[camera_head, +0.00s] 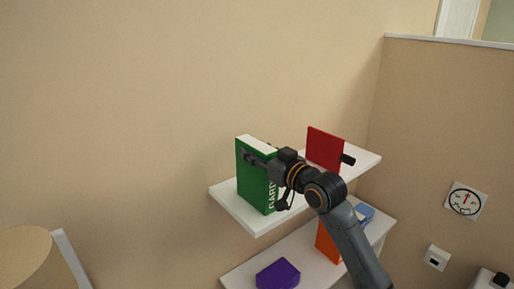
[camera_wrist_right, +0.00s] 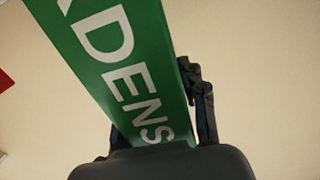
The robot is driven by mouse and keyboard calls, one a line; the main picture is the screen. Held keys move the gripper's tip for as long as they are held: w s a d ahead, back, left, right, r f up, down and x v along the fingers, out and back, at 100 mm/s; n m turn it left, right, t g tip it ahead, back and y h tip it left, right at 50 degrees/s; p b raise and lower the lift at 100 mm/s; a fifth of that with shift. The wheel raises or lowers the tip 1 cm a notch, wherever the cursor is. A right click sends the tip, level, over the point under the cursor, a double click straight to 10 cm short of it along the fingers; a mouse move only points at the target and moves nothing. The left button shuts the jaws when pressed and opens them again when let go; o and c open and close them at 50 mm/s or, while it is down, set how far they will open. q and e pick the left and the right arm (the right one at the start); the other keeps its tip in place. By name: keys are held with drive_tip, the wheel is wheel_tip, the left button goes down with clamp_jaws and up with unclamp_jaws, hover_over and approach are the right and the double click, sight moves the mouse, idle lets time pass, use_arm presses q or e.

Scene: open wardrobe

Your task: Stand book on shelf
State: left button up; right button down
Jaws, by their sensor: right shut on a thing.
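A green book (camera_head: 255,180) with white lettering stands upright over the left end of the upper white shelf (camera_head: 236,215). I cannot tell whether its bottom edge touches the shelf. My right gripper (camera_head: 256,159) reaches in from the right and is shut on the book near its upper part. In the right wrist view the green cover (camera_wrist_right: 115,65) runs between the fingers, with one dark finger along its right side. The left gripper is not in view.
A red upright book or panel (camera_head: 325,149) stands at the shelf's right, with a black piece (camera_head: 348,160) beside it. The lower shelf (camera_head: 300,255) holds a purple block (camera_head: 278,275), an orange item (camera_head: 327,243) and a blue item (camera_head: 364,213). A wall dial (camera_head: 466,201) hangs right.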

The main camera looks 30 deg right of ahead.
drive_tip(key=shift+s, duration=0.2)
drive_tip(key=c, duration=1.1)
unclamp_jaws()
drive_tip(key=shift+w+f, duration=0.1)
drive_tip(key=shift+f, duration=0.15)
drive_tip(key=shift+c, duration=0.2)
drive_tip(key=o, duration=0.4)
drive_tip(key=shift+r, duration=0.1)
drive_tip(key=shift+r, duration=0.1)
drive_tip(key=shift+s+d+b, duration=0.15)
drive_tip(key=shift+s+b, duration=0.6)
drive_tip(key=shift+s, duration=1.25)
drive_tip(key=shift+s+d+b, duration=0.15)
drive_tip(key=shift+s+b, duration=0.65)
drive_tip(key=shift+s, duration=1.25)
drive_tip(key=shift+s+d+b, duration=0.15)
drive_tip(key=shift+s+b, duration=0.6)
drive_tip(key=shift+s, duration=1.25)
